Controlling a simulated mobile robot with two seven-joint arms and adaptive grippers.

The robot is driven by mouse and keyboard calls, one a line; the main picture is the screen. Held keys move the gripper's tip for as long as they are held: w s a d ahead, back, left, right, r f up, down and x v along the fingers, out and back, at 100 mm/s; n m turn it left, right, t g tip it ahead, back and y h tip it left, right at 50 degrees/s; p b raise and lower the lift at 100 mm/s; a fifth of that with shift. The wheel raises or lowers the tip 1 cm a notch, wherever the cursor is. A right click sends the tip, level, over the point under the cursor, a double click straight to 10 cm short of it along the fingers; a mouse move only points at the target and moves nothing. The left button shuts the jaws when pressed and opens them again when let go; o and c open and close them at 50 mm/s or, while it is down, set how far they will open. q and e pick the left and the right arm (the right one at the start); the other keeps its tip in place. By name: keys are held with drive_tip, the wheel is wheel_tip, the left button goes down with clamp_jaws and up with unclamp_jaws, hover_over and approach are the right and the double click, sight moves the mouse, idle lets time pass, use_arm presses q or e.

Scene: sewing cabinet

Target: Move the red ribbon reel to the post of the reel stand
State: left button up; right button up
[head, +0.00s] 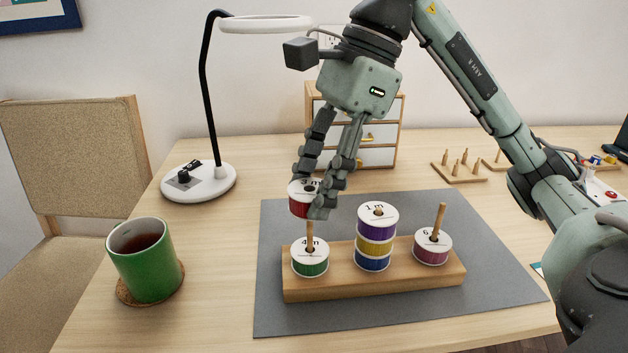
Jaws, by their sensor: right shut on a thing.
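My right gripper (313,192) is shut on the red ribbon reel (299,208), a white-topped reel partly hidden by the fingers. It holds the reel around the top of the left post (310,229) of the wooden reel stand (345,287), above a green reel (311,263). I cannot tell whether the post is through the reel's hole. On the middle post are a purple reel (377,222), a yellow one (375,242) and a blue one (373,260). A pink reel (431,249) is low on the right post. My left gripper is not in view.
The stand is on a grey mat (290,315). A green mug (146,265) is on a coaster at the left, near a ring lamp (200,183). A small drawer unit (376,157) stands behind my gripper. A peg board (460,173) is at the back right.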

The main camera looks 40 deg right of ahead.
drive_tip(key=shift+f+b, duration=1.4)
drive_tip(key=shift+f, duration=0.2)
drive_tip(key=o, duration=1.1)
drive_tip(key=shift+c, duration=0.2)
drive_tip(key=shift+r, duration=0.15)
drive_tip(key=v, duration=1.1)
drive_tip(key=shift+d+r, duration=0.25)
drive_tip(key=shift+r, duration=0.1)
